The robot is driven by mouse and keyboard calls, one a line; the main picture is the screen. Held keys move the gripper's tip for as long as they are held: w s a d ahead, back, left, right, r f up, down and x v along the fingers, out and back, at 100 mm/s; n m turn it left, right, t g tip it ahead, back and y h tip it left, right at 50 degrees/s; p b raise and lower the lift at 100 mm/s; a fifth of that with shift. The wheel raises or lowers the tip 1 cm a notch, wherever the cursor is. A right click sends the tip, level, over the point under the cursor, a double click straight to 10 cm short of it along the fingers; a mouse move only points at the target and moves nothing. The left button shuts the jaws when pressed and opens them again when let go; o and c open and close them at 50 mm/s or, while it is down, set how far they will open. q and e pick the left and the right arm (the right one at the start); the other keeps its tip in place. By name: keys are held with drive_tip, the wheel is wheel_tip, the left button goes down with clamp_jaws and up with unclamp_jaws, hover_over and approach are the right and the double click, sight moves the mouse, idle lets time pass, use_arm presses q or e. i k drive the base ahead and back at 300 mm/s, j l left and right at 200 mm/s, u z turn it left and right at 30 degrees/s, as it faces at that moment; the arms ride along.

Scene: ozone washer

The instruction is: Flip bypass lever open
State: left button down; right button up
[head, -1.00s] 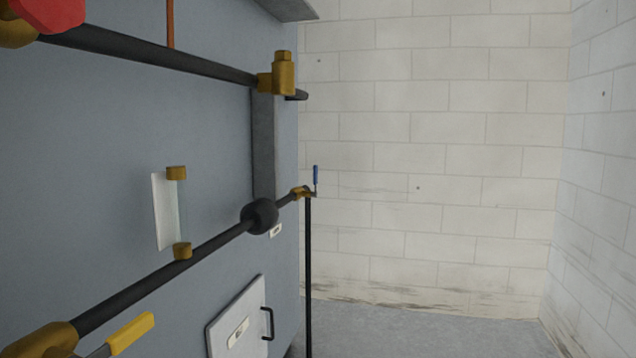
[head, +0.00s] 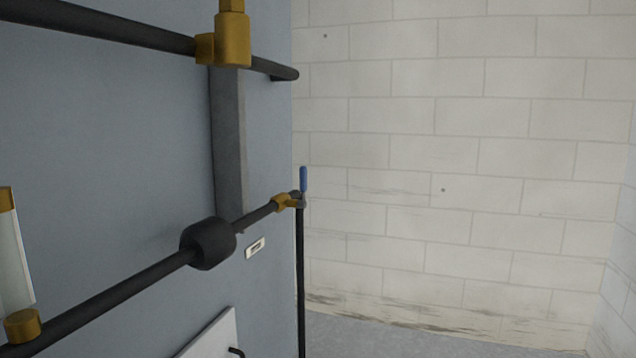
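A small blue lever (head: 303,179) stands upright on a brass valve (head: 284,202) at the far end of the lower black pipe, near the panel's right edge. A thin black vertical pipe (head: 300,285) runs down from this valve. A small white label (head: 255,249) is on the blue-grey panel below the pipe; its text is too small to read, so I cannot confirm which lever is the bypass. Neither of my grippers is in view.
The panel (head: 120,130) fills the left side. An upper black pipe (head: 110,25) with a brass fitting (head: 232,40), a dark bulge (head: 208,244) and a sight glass (head: 14,255) stick out from it. Open floor (head: 390,340) lies right, before a white block wall (head: 460,150).

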sight(302, 204)
drive_tip(key=i+l, duration=0.5)
drive_tip(key=i, duration=0.25)
drive_tip(key=i+l+u, duration=0.15)
drive_tip(key=i+l, duration=0.35)
drive_tip(key=i, duration=0.25)
drive_tip(key=i+l, duration=0.6)
drive_tip(key=i+j+u, duration=0.05)
drive_tip(key=i, duration=0.1)
